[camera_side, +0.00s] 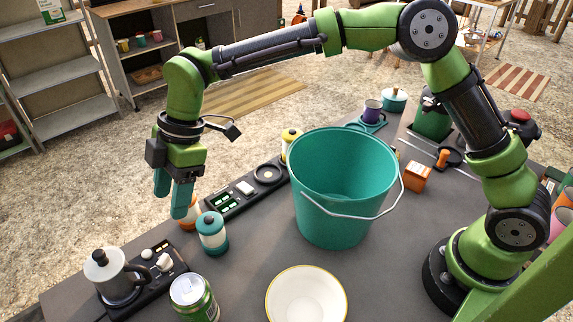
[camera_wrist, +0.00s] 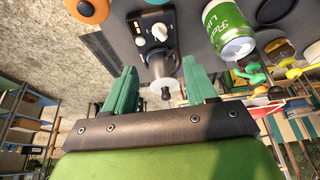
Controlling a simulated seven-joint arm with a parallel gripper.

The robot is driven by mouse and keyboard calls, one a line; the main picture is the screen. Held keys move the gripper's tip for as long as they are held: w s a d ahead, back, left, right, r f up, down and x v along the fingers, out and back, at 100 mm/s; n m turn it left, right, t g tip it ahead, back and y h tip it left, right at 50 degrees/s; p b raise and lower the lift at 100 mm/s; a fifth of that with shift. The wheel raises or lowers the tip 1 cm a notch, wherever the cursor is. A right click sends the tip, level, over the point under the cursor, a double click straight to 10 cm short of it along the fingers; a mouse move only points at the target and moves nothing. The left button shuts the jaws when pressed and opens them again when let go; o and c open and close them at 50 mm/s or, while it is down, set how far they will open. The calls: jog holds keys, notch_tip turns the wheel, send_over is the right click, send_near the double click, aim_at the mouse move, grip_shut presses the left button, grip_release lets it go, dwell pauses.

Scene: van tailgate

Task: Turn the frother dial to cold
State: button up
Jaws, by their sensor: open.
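The frother is a grey jug with a white lid and black knob (camera_side: 103,270), standing on a black base (camera_side: 150,290) at the front left of the table. A white dial (camera_side: 165,262) sits on the base beside the jug; its setting is too small to read. The wrist view also shows the dial (camera_wrist: 159,31), the base (camera_wrist: 144,22) and the jug (camera_wrist: 162,64). My gripper (camera_side: 171,204) is open and empty, above and behind the frother in the side view. In the wrist view its teal fingers (camera_wrist: 159,68) appear on either side of the jug, apart from the dial.
A teal jar (camera_side: 211,234) and an orange-topped jar (camera_side: 188,214) stand close to my gripper. A green can (camera_side: 194,299) is right of the base. A white bowl (camera_side: 307,298) and a large teal bucket (camera_side: 335,225) stand further right.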

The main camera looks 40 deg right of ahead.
jog(key=s+d+r+m+t+h, duration=0.1)
jog(key=s+d+r+m, duration=0.2)
jog(key=d, duration=0.5)
jog(key=s+d+r+m+t+h, duration=0.1)
jog(key=s+d+r+m+t, duration=0.1)
jog(key=d+r+m, duration=0.4)
jog(key=s+d, duration=0.1)
jog(key=d, duration=0.1)
jog(key=shift+d+r, duration=0.15)
jog(key=shift+d, duration=0.25)
jog(key=shift+w, duration=0.1)
jog(key=s+d+m+t, duration=0.4)
jog(key=s+d+m, duration=0.9)
jog(key=d, duration=0.2)
jog(key=shift+f, duration=0.45)
jog(key=shift+c, duration=0.4)
